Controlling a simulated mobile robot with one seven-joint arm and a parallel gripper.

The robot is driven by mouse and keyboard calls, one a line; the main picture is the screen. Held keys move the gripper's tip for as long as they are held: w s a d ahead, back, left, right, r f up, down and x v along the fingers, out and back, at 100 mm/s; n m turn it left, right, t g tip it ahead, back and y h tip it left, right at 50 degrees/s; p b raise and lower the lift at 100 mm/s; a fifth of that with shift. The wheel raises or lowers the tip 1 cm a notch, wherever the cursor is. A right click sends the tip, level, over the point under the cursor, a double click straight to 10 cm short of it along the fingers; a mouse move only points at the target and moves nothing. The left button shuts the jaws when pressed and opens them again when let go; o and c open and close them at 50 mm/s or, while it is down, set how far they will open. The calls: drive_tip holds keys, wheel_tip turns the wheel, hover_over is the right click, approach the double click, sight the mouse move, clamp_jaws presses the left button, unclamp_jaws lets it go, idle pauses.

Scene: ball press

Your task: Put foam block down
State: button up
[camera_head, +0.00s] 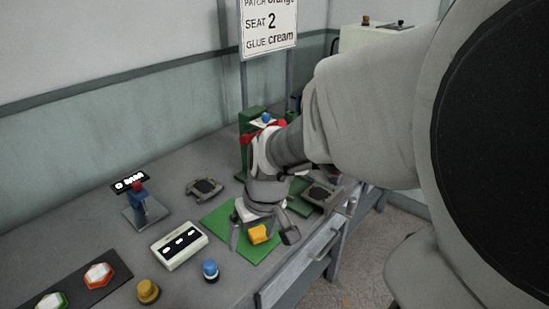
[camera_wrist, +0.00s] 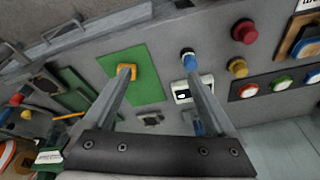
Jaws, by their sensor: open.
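The foam block is a small yellow-orange block (camera_head: 258,234) lying on a green mat (camera_head: 218,216) on the grey bench. My gripper (camera_head: 263,238) is open above the mat, with its fingers apart on either side of the block in the head view. In the wrist view my open gripper (camera_wrist: 157,68) has the block (camera_wrist: 131,69) at its left fingertip, which covers part of it. I cannot tell whether that finger touches it.
A blue-topped bottle (camera_head: 210,270), a yellow knob (camera_head: 148,291) and a white box with dark slots (camera_head: 179,246) stand left of the mat. A green press (camera_head: 250,130) stands behind my gripper. A sign (camera_head: 269,25) reads patch orange, seat 2, glue cream.

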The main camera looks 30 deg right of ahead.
drive_tip(key=s+a+r+t+p, duration=0.1)
drive_tip(key=s+r+p, duration=0.2)
drive_tip(key=r, duration=0.6)
drive_tip(key=s+a+r+t+p, duration=0.1)
drive_tip(key=s+a+r+p, duration=0.1)
drive_tip(key=s+r+p, duration=0.2)
wheel_tip(320, 180, up, 5)
drive_tip(key=shift+s+f+t+h, duration=0.15)
drive_tip(key=shift+s+t+h, duration=0.2)
drive_tip(key=shift+s, duration=0.85)
